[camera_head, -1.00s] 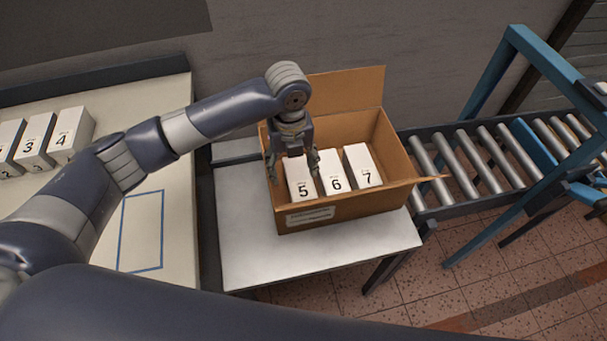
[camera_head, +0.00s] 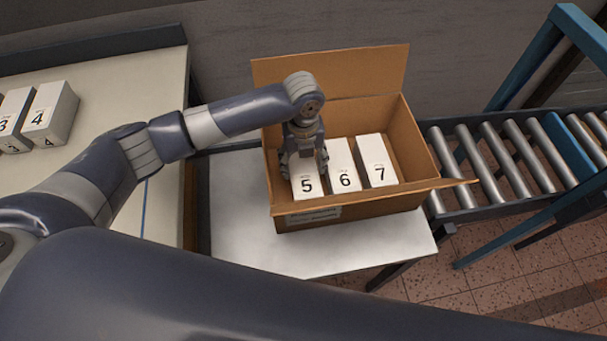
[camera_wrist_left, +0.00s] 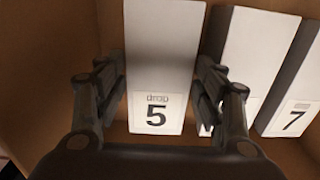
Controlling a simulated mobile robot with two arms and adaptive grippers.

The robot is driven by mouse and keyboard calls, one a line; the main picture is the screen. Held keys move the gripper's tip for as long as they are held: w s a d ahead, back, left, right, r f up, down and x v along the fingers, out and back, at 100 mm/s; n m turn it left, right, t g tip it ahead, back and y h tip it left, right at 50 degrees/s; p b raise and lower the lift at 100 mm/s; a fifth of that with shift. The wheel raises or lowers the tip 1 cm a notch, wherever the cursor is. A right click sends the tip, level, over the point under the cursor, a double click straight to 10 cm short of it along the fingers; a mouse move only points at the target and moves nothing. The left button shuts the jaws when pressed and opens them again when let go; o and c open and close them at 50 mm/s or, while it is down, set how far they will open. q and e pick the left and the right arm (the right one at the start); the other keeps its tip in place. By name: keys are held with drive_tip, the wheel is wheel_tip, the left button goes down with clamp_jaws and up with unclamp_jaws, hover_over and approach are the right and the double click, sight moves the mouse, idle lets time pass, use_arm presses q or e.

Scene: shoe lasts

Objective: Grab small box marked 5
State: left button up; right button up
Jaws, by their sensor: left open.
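The small white box marked 5 (camera_head: 307,186) stands upright in the open cardboard box (camera_head: 310,212), leftmost in a row. It also shows in the left wrist view (camera_wrist_left: 160,60). My left gripper (camera_head: 305,168) points down over it from above. In the left wrist view the open fingers (camera_wrist_left: 162,105) are on either side of box 5; whether they touch it I cannot tell. Small box 6 (camera_head: 344,170) stands close on its right, partly behind the right finger in the left wrist view. My right gripper does not show.
Box 7 (camera_head: 377,160) stands right of box 6. The cardboard box's flaps are open, and it sits on a light table (camera_head: 265,250). A roller conveyor (camera_head: 500,150) runs to the right. Boxes 3 (camera_head: 14,115) and 4 (camera_head: 50,112) stand on the left table.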

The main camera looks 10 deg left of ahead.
sight(303, 170)
use_arm(q)
drive_tip(key=f, duration=0.4)
drive_tip(key=shift+s+d, duration=0.1)
drive_tip(key=shift+s, duration=0.25)
drive_tip(key=shift+f, duration=0.3)
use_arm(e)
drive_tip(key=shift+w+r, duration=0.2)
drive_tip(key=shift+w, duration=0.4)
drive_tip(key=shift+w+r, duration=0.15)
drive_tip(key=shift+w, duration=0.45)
use_arm(q)
drive_tip(key=shift+c, duration=0.3)
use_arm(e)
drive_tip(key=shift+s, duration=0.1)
use_arm(q)
drive_tip(key=c, duration=0.7)
drive_tip(key=shift+c, duration=0.3)
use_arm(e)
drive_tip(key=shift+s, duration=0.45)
use_arm(q)
drive_tip(key=shift+r, duration=0.1)
